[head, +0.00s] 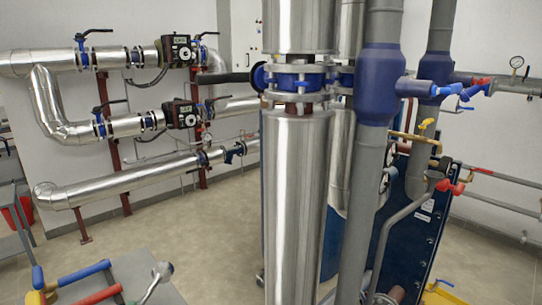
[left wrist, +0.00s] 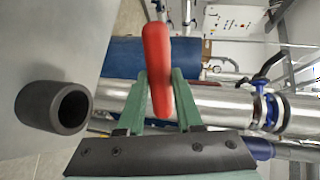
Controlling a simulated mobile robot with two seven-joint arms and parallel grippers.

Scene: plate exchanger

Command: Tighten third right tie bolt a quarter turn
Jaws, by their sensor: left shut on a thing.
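The blue plate exchanger (head: 407,240) stands at the right of the head view, largely hidden behind the pipes. Bolt ends (head: 430,240) show small along its frame; I cannot tell which is the third right tie bolt. In the left wrist view, my left gripper (left wrist: 160,82) has its green fingers shut on a red handle (left wrist: 157,55). The rest of that tool is not clear. Neither gripper shows in the head view.
A grey cart top (head: 135,268) at the bottom left bears red, yellow and blue handles (head: 85,274) and a metal tool head (head: 163,270). A black hollow cylinder (left wrist: 70,107) lies by a grey surface in the wrist view. Floor beyond the cart is clear.

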